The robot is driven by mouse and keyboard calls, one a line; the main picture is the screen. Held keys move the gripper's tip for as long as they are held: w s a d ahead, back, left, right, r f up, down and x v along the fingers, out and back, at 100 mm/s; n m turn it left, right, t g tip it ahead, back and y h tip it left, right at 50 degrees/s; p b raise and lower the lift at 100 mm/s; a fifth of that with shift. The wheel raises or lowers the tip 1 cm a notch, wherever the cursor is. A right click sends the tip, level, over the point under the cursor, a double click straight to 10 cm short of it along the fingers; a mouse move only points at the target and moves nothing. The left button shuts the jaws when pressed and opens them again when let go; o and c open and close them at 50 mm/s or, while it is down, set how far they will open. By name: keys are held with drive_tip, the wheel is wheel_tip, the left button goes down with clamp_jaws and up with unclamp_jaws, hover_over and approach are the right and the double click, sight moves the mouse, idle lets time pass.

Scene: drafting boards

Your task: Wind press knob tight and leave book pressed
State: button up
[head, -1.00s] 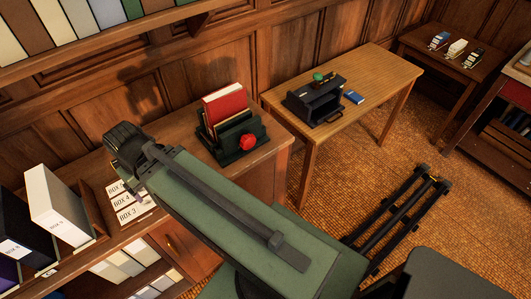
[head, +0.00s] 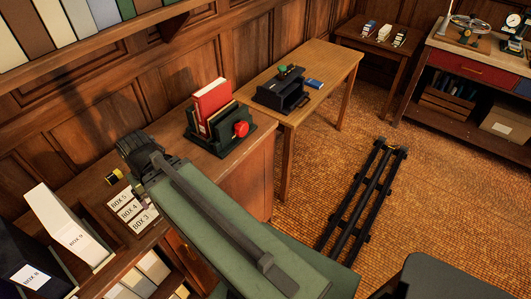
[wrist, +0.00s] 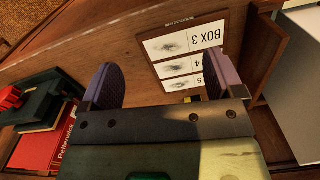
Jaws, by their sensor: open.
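The dark green book press (head: 232,142) stands on the near wooden desk, with a red knob (head: 241,129) on its right side. A red book (head: 212,98) stands upright in it, with paler edges beside it. In the wrist view the press (wrist: 62,100), the knob (wrist: 8,98) and the book (wrist: 36,150) lie at the left edge, partly cut off. My gripper (wrist: 160,82) is open and empty, its purple-grey fingers apart in front of labelled box cards. It is away from the press and touches neither knob nor book. In the head view my arm hides the fingers.
The box cards (head: 133,208) sit in a wooden holder left of the press. A white box file (head: 62,228) stands further left. A second table holds a black device (head: 280,93) and a blue book (head: 314,84). Floor rails (head: 362,200) run at right.

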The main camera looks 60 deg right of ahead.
drive_tip(key=s+d+f+m+t+y+b, duration=0.2)
drive_tip(key=s+d+f+m+b, duration=0.15)
drive_tip(key=d+f+b, duration=1)
drive_tip(key=n+t+h+b, duration=0.3)
drive_tip(key=n+t+b, duration=0.2)
drive_tip(key=t+b, duration=0.8)
approach(245, 131)
wheel_tip(245, 131, down, 3)
drive_tip(key=t+p, duration=0.3)
drive_tip(key=w, duration=0.7)
drive_tip(key=w+d, duration=0.1)
drive_tip(key=w, duration=0.3)
drive_tip(key=shift+w+r, duration=0.15)
drive_tip(key=shift+a, duration=0.1)
